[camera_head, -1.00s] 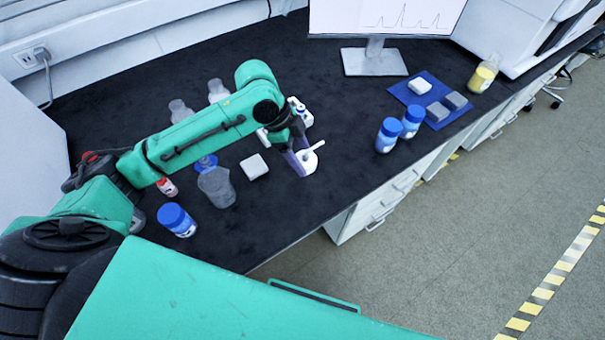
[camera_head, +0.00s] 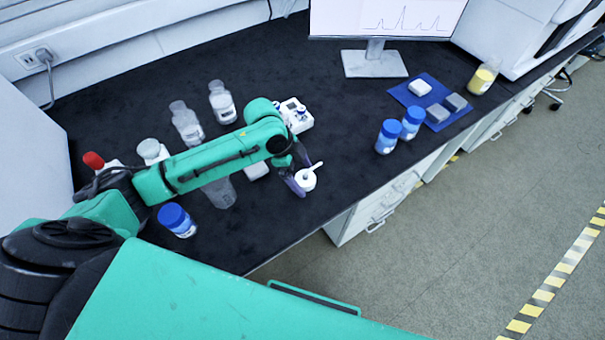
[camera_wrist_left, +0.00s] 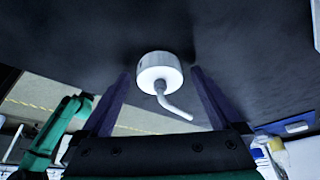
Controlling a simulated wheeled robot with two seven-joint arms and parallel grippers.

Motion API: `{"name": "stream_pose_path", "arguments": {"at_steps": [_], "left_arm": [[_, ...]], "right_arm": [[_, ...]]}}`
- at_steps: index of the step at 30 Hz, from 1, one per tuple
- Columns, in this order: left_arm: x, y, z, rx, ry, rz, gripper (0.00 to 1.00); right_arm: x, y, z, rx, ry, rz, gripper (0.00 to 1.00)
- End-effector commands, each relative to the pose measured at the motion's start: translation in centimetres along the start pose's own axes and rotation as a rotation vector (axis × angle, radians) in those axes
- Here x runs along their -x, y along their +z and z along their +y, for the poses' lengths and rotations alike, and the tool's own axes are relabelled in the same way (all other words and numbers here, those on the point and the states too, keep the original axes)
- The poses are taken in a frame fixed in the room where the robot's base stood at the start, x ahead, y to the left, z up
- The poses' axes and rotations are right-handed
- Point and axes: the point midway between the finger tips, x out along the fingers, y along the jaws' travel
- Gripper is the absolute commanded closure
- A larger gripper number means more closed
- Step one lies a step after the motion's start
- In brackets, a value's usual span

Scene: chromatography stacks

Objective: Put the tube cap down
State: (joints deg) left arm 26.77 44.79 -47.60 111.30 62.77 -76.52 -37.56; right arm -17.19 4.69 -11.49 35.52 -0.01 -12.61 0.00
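The tube cap (camera_head: 306,181) is white and round with a bent white tube on top. It appears to rest on the black bench near the front edge; in the left wrist view the cap (camera_wrist_left: 157,74) sits against the dark surface, tube towards the camera. My left gripper (camera_wrist_left: 161,80) has its two purple fingers either side of the cap, with a visible gap on both sides. In the head view the left gripper (camera_head: 303,176) is low over the bench at the cap. My right gripper is not seen in the head view.
Clear bottles (camera_head: 187,124), a blue-capped jar (camera_head: 176,219) and a white block (camera_head: 257,171) stand around my left arm. A white device (camera_head: 297,117) is behind the gripper. Two blue-capped jars (camera_head: 389,136) and a blue mat (camera_head: 447,90) are right. Bench between is clear.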

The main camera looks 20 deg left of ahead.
Motion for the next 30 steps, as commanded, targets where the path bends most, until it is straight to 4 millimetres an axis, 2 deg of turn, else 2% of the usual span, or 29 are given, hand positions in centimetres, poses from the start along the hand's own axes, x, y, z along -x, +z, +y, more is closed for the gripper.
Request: {"name": "stream_pose_path", "arguments": {"at_steps": [5,8,15,18,22,30], "left_arm": [[1.0,0.0,-0.1,0.001,-0.003,-0.001,0.02],[3.1,0.0,-0.1,-0.001,-0.005,-0.001,0.02],[9.6,0.0,-0.1,0.0,-0.003,-0.002,0.02],[11.3,0.0,-0.1,0.0,-0.003,0.0,0.02],[12.1,0.0,0.0,0.0,0.0,0.0,0.02],[12.1,0.0,0.0,0.0,0.001,0.001,0.02]], "right_arm": [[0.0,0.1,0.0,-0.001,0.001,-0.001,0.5],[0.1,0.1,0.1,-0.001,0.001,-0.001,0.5],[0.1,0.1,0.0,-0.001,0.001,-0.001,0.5],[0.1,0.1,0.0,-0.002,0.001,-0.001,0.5],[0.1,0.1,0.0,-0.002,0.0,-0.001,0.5],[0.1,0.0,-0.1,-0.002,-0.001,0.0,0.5]]}}
